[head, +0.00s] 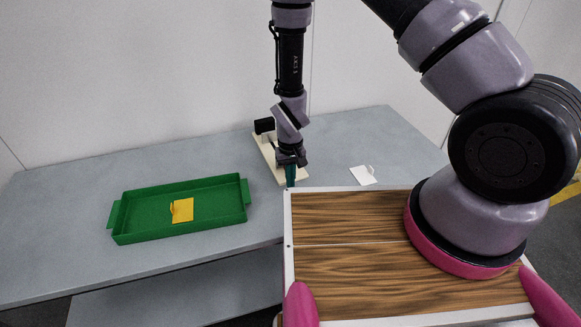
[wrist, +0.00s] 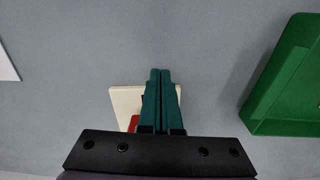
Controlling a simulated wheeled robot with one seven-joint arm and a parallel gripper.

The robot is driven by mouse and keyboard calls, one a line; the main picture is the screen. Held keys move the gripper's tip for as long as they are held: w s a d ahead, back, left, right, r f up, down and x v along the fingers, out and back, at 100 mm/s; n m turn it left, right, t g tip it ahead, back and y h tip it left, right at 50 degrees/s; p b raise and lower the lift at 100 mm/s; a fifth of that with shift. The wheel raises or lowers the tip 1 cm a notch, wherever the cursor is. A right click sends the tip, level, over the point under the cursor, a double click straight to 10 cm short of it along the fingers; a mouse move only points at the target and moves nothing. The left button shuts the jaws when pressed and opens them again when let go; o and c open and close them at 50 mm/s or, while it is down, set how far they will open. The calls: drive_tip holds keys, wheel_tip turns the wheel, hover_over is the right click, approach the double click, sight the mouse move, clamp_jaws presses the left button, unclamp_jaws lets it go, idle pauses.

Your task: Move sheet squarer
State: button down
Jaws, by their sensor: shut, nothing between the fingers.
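My gripper (head: 291,180) points down at the middle of the table, with its teal fingers shut together and empty; it also shows in the wrist view (wrist: 160,75). A cream board (head: 268,158) with a black block (head: 264,125) at its far end lies behind and beside the gripper. In the wrist view the fingers cover part of the cream board (wrist: 125,98), and a red piece (wrist: 134,123) shows on it. A yellow piece with an upright tab (head: 183,210) lies in the green tray (head: 180,184). A white piece with a small tab (head: 362,176) lies on the table to the right. I cannot tell which is the sheet squarer.
The grey table (head: 70,205) is bare left of the tray and between the tray and the cream board. My wood-topped body fills the near right. A pale wall stands behind the table. In the wrist view the green tray (wrist: 290,75) is at the right.

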drive_tip(key=shift+w+a+r, duration=0.1)
drive_tip(key=shift+w+a, duration=0.15)
drive_tip(key=shift+w, duration=0.7)
drive_tip(key=shift+w+a+r, duration=0.1)
drive_tip(key=shift+w+a, duration=0.15)
drive_tip(key=shift+w, duration=0.65)
drive_tip(key=w, duration=0.2)
drive_tip(key=w+a, duration=0.1)
drive_tip(key=w, duration=0.2)
drive_tip(key=w+a, duration=0.1)
drive_tip(key=w, duration=0.2)
